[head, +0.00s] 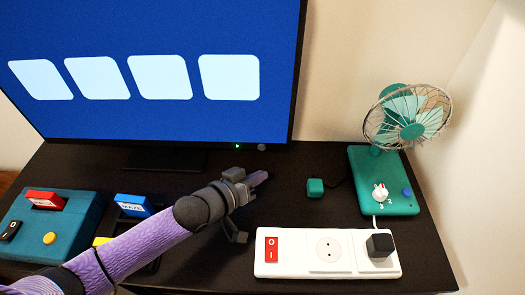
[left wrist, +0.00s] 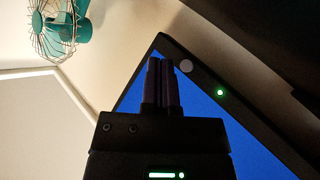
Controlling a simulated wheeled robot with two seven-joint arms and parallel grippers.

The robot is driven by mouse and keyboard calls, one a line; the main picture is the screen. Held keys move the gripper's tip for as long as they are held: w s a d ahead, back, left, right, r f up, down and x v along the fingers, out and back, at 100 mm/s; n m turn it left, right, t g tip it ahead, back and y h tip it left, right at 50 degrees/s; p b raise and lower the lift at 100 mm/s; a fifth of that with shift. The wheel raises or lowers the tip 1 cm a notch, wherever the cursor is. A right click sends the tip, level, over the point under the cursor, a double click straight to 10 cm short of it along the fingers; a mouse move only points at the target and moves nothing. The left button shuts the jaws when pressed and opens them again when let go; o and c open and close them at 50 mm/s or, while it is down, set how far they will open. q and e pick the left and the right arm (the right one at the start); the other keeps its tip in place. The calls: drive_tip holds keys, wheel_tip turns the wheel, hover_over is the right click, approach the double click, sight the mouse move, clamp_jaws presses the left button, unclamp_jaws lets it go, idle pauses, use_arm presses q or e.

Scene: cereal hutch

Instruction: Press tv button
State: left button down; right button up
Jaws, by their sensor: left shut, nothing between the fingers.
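The TV (head: 150,60) stands at the back left, its screen lit blue with a row of white rounded squares. Its round grey button (head: 261,147) sits on the lower bezel near the right corner, beside a lit green light (head: 237,146). My left gripper (head: 262,177) is shut and empty, in front of the lower right of the TV and below the button in the head view. In the left wrist view the closed fingers (left wrist: 161,80) point toward the bezel, with the button (left wrist: 186,66) just beside their tips. Contact with the button is not visible. My right gripper is out of view.
A green fan (head: 382,180) stands at the right, with a small green block (head: 315,187) left of it. A white power strip (head: 330,252) lies in front. A teal switch box (head: 50,225) and a blue switch (head: 134,205) are at the left.

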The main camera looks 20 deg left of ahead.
sight(262, 148)
use_arm(q)
drive_tip(key=w, duration=0.1)
drive_tip(key=w+b, duration=0.1)
drive_tip(key=w+a+b, duration=0.1)
drive_tip(key=shift+w+f, duration=0.25)
drive_tip(key=shift+w, duration=0.05)
drive_tip(key=shift+w+a+r+b, duration=0.15)
drive_tip(key=shift+w+b, duration=0.3)
drive_tip(key=shift+w, duration=0.1)
drive_tip(key=shift+w+r, duration=0.1)
idle(0.7)
drive_tip(key=shift+w, duration=0.1)
idle(0.4)
drive_tip(key=shift+w+a, duration=0.15)
drive_tip(key=shift+w, duration=0.2)
drive_tip(key=shift+w+b, duration=0.15)
drive_tip(key=shift+b, duration=0.15)
